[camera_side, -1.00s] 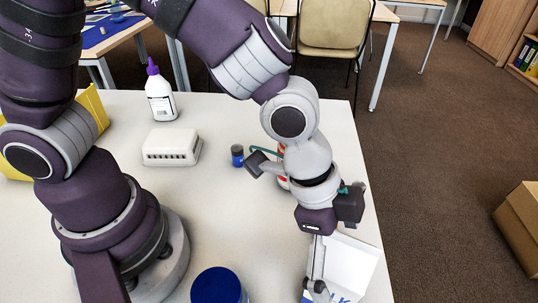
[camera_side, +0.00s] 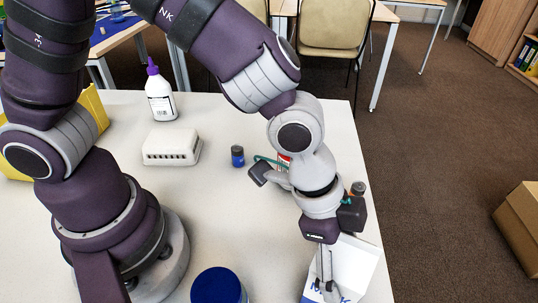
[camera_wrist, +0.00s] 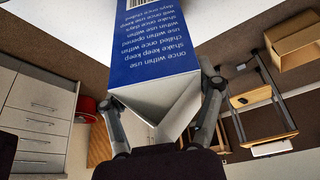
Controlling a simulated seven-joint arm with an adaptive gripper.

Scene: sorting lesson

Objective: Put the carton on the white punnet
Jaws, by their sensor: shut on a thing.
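The carton, white with blue lettering (camera_side: 355,262), is at the lower right of the side view, near the table's right edge. My gripper (camera_side: 328,287) is shut on it. In the wrist view the carton (camera_wrist: 165,45) shows a blue panel with upside-down white text and a white folded end, between the two fingers of my gripper (camera_wrist: 162,102). The lower part of the carton is cut off in the side view, so I cannot tell whether it touches the table. The white punnet (camera_side: 170,150), with slots along its side, sits on the table left of my gripper and farther back, apart from it.
A small blue jar with a dark lid (camera_side: 237,156) stands right of the punnet. A red and white item (camera_side: 284,159) is partly hidden behind my wrist. A white bottle with a purple cap (camera_side: 160,95) stands behind the punnet. A blue lid (camera_side: 218,286) is at the front.

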